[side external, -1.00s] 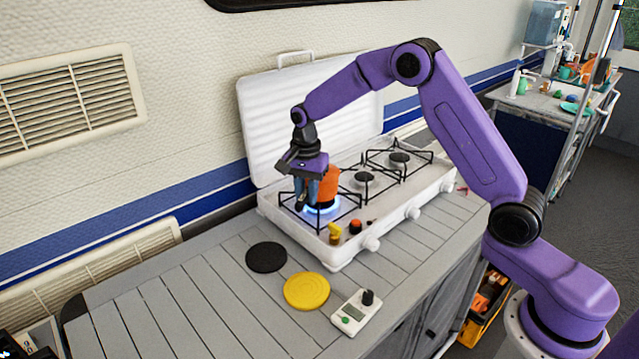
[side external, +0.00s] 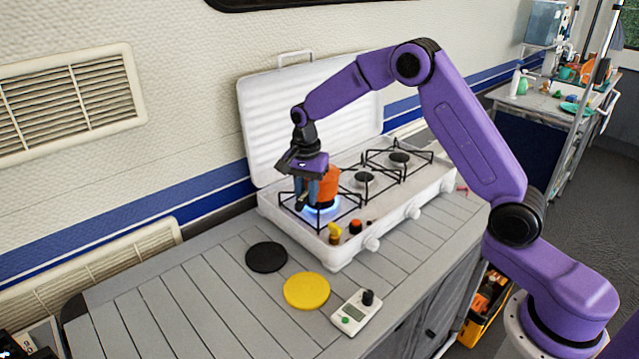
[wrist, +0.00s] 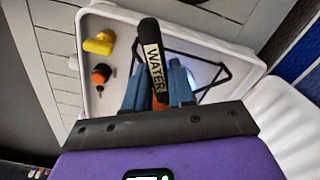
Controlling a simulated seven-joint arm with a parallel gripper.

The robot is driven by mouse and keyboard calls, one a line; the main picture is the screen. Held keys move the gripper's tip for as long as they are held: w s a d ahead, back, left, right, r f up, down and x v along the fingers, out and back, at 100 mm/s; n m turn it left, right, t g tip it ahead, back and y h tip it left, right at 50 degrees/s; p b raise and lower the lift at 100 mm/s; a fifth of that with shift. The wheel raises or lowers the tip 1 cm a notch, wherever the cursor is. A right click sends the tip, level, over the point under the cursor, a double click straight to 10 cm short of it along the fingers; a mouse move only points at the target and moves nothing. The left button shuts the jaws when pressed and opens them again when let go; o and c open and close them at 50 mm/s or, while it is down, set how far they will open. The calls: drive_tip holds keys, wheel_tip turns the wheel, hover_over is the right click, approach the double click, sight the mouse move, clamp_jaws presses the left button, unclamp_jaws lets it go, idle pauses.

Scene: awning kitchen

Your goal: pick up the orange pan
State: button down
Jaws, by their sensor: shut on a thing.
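The orange pan (side external: 328,184) sits over the lit blue burner at the left end of the white camp stove (side external: 345,250). In the wrist view its black handle (wrist: 150,45) carries a label reading "WATER" and runs between the blue fingers. My gripper (side external: 306,200) is shut on the pan, with the fingers pointing down beside its orange body. The wrist view also shows my gripper (wrist: 158,88) around the handle's base. Most of the pan's body is hidden there, and I cannot tell whether it touches the grate.
A yellow knob-like piece (side external: 334,232) and an orange-black one (side external: 355,227) are at the stove's front. A black disc (side external: 266,257), a yellow disc (side external: 307,291) and a white device with a display (side external: 356,312) lie on the grey counter. The counter's left part is clear.

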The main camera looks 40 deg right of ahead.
drive_tip(key=shift+r, duration=0.2)
drive_tip(key=shift+r, duration=2.85)
